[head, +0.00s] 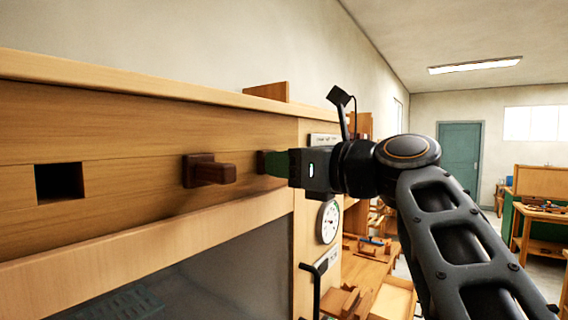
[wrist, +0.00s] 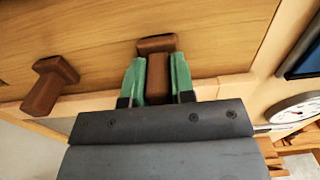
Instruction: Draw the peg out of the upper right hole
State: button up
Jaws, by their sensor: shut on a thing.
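My gripper (head: 277,162) has green fingers and is at the right end of the wooden panel (head: 110,130). In the wrist view my gripper (wrist: 158,85) is shut on a dark brown peg (wrist: 157,72), with one finger on each side of its shaft. The peg's wider part (wrist: 156,43) is at the panel's face; I cannot tell how deep it sits, and its hole is hidden. A second brown peg (head: 210,170) sticks out of the panel to the left, and it also shows in the wrist view (wrist: 48,84). An empty square hole (head: 60,182) is farther left.
A ledge (head: 150,85) runs along the panel's top. Below the panel is a dark recessed area (head: 220,270). A round gauge (head: 328,222) and a black handle (head: 314,285) are at lower right. A workbench (head: 375,262) stands beyond.

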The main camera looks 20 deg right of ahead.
grip_shut()
jog(key=v, duration=1)
jog(key=shift+s, duration=0.15)
dwell(0.9)
jog(key=shift+d, duration=0.1)
jog(key=shift+x, duration=2.65)
